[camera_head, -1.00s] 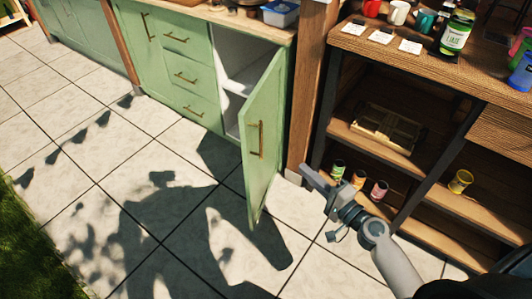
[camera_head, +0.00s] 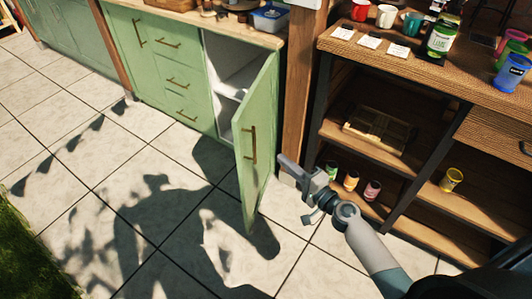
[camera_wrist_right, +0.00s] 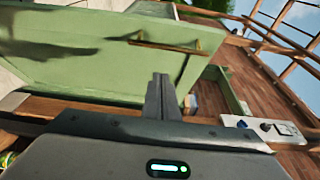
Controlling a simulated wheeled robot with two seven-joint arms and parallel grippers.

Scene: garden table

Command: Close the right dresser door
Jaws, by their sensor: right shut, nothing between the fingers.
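The green right dresser door (camera_head: 258,150) stands wide open, swung out from the green dresser (camera_head: 160,62), with a brass handle (camera_head: 250,145) on its face. The white inside of the cabinet shows behind it. My left gripper is not in view.
A wooden post (camera_head: 297,90) stands close behind my right gripper. To the right is a wooden shelf unit (camera_head: 335,130) with cups, jars and small cans. A blue tub (camera_head: 268,18) sits on the dresser top. The tiled floor (camera_head: 100,180) in front is clear.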

